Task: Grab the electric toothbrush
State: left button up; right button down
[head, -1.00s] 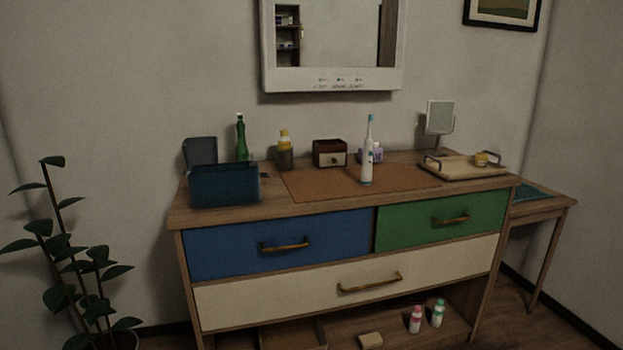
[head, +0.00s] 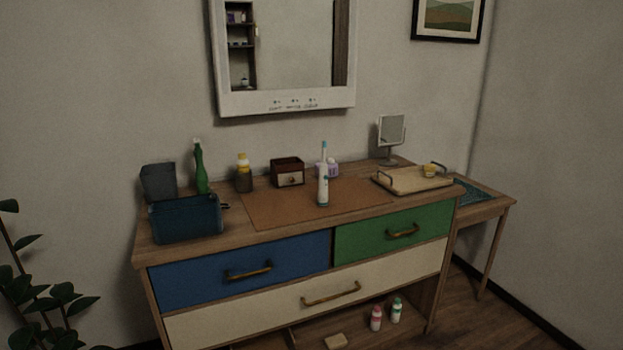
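The electric toothbrush (head: 323,180) stands upright on the brown mat (head: 265,208) on top of the dresser (head: 160,252). It has a white body and a teal tip. Nothing stands in front of it. Neither of my grippers shows in the head view, so their state and place are hidden.
A small drawer box (head: 288,172) and purple item (head: 333,168) are behind. A tray (head: 410,184) and mirror (head: 391,132) are right. A plant (head: 40,295) is at left.

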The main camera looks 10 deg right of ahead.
aim_at(322, 192)
jog(key=i+l+u, duration=0.1)
jog(key=i+l, duration=0.3)
jog(key=l, duration=0.25)
jog(key=i+l+u, duration=0.15)
jog(key=i+l, duration=0.25)
jog(key=l, duration=0.25)
jog(key=i+l+u, duration=0.15)
jog(key=l, duration=0.2)
